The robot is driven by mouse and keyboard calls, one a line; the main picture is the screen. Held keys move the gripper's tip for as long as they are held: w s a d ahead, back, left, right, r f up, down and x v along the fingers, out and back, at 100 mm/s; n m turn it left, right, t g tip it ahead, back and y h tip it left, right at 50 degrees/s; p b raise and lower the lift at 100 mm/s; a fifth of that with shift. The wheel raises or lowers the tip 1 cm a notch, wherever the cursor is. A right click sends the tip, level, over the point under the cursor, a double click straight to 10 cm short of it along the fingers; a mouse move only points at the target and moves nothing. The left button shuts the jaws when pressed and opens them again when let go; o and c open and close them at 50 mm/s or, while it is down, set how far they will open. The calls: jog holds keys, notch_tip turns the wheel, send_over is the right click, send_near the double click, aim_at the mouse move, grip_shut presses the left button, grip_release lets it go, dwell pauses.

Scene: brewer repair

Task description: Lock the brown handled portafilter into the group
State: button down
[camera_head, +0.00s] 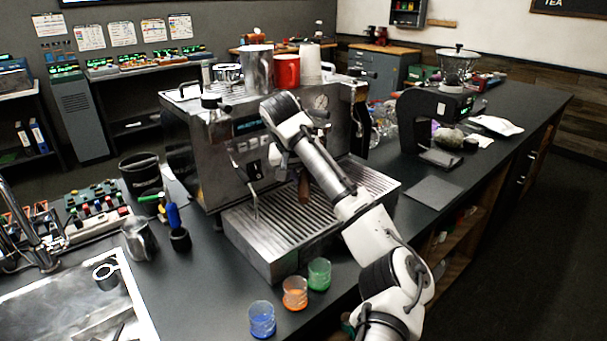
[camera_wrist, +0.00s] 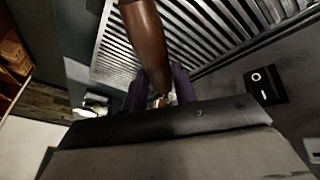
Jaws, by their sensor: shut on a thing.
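The brown handle of the portafilter (camera_head: 304,187) hangs over the drip tray at the front of the espresso machine, partly behind my arm. In the wrist view the brown handle (camera_wrist: 148,45) runs down from the top edge to between my two dark fingers. My gripper (camera_wrist: 159,90) is shut on it near its narrow metal end. The portafilter's head is hidden in both views. The espresso machine (camera_head: 203,135) is a steel box. Its group is hidden behind my arm, so I cannot tell whether the portafilter touches it.
The slatted drip tray (camera_head: 285,232) lies below the handle. Blue (camera_head: 262,318), orange (camera_head: 295,293) and green (camera_head: 319,274) glasses stand before it. A steam wand (camera_head: 252,190) hangs left of the handle. A black grinder (camera_head: 433,120) stands at the right, and a steel pitcher (camera_head: 139,240) at the left.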

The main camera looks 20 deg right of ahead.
jog(key=shift+r+p, duration=0.65)
jog(key=shift+r, duration=0.1)
dwell(1.7)
jog(key=shift+d, duration=0.1)
jog(key=d+n+t+y, duration=0.1)
jog(key=d+n+y, duration=0.2)
jog(key=d+n, duration=0.3)
jog(key=shift+s+d+n+t, duration=0.15)
jog(key=shift+d+n+t, duration=0.2)
jog(key=shift+n, duration=0.95)
jog(key=shift+a, duration=0.1)
jog(key=c, duration=1)
grip_release()
jog(key=shift+c, duration=0.2)
jog(key=d+b+v, duration=0.1)
jog(key=b+v, duration=0.1)
jog(key=v, duration=1.1)
jog(key=shift+s+a+r+b, duration=0.2)
jog(key=shift+a+r+b, duration=0.1)
jog(key=shift+r+b, duration=0.1)
